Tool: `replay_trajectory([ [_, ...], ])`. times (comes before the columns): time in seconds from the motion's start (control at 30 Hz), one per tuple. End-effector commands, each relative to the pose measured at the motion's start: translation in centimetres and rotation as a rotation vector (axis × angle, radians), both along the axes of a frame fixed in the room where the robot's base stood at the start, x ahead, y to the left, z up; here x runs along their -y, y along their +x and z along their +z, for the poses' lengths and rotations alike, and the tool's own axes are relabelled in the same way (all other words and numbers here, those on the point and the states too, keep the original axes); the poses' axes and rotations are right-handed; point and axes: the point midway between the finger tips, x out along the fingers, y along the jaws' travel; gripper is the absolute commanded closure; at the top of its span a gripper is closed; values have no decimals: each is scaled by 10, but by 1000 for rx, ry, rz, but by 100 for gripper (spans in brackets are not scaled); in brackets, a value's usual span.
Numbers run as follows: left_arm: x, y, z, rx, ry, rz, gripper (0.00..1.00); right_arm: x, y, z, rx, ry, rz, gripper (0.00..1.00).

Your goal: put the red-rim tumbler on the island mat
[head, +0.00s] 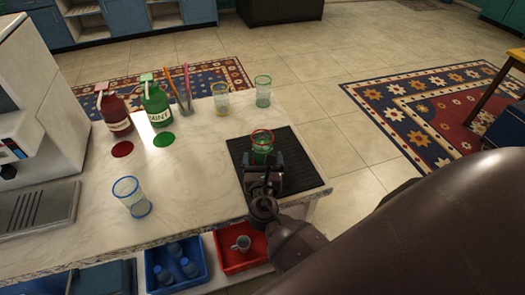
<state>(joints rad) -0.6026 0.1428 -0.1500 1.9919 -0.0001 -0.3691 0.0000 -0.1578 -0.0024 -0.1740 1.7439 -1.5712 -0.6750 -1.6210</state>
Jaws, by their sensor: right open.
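The red-rim tumbler (262,137) is clear glass with a greenish look and stands upright over the black ribbed island mat (304,172). It appears to rest on the mat, but its base is hidden by my right gripper. My right gripper (264,161) is open, on the near side of the tumbler's lower part, with its fingers to either side. I cannot tell whether a finger touches the glass. My left gripper is not in view.
A blue-rim tumbler (132,199) stands at the left front. A yellow-rim tumbler (220,100) and a green-rim tumbler (263,92) stand at the back. Red (116,113) and green (156,106) bottles are at the back left. The mat lies near the counter's right edge.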

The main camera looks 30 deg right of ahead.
Motion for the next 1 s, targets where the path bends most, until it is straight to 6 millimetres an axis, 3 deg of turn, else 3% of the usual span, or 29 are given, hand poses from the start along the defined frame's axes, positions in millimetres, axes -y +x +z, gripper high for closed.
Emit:
replay_trajectory([
  [0.2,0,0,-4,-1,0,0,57,-23,-37,-1,-2,2,0,15],
  [0.4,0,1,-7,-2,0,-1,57,-36,-59,-1,-1,2,0,15],
  [1.0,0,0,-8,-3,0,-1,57,-42,-67,1,1,1,0,15],
])
